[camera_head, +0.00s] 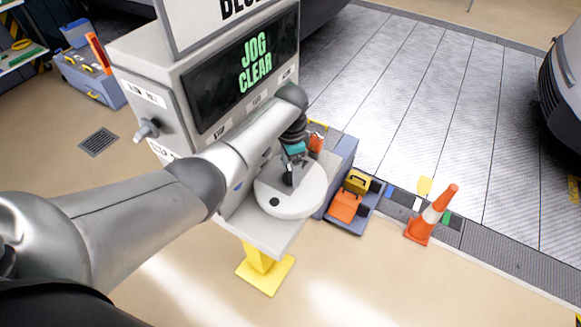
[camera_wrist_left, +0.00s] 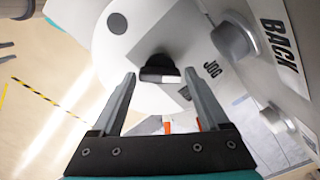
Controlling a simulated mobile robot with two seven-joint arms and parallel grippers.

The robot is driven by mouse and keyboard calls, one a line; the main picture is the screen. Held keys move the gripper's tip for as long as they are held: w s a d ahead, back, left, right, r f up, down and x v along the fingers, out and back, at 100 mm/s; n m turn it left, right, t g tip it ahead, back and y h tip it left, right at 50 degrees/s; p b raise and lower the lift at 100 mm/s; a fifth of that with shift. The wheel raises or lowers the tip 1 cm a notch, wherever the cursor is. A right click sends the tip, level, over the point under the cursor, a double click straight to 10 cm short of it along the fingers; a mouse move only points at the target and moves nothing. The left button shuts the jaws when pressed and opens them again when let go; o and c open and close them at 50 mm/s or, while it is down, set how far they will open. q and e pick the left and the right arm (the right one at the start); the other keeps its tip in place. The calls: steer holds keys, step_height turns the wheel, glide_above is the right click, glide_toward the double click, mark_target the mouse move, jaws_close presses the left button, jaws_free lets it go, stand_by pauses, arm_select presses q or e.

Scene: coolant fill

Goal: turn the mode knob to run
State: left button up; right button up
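The mode knob is a dark knob (camera_wrist_left: 158,68) on a large white round dial (camera_head: 305,200). The dial stands on the shelf below the console's screen and also shows in the left wrist view (camera_wrist_left: 128,50). A "JOG" label (camera_wrist_left: 210,68) is beside the knob. The console screen (camera_head: 245,70) reads "JOG CLEAR" in green. My left gripper (camera_wrist_left: 160,74) is open, with its fingertips on either side of the knob; I cannot tell if they touch it. In the head view the left gripper (camera_head: 289,172) is over the dial, partly hiding the knob. My right gripper is not in view.
Grey round buttons (camera_wrist_left: 232,40) with a "BACK" label (camera_wrist_left: 283,48) are close to the dial. A lever (camera_head: 147,128) sticks out from the console's left side.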

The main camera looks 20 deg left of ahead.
arm_select(q)
steer(key=shift+o, duration=1)
step_height(320, 180, up, 15)
steer(key=p, duration=0.1)
steer(key=shift+r, duration=0.1)
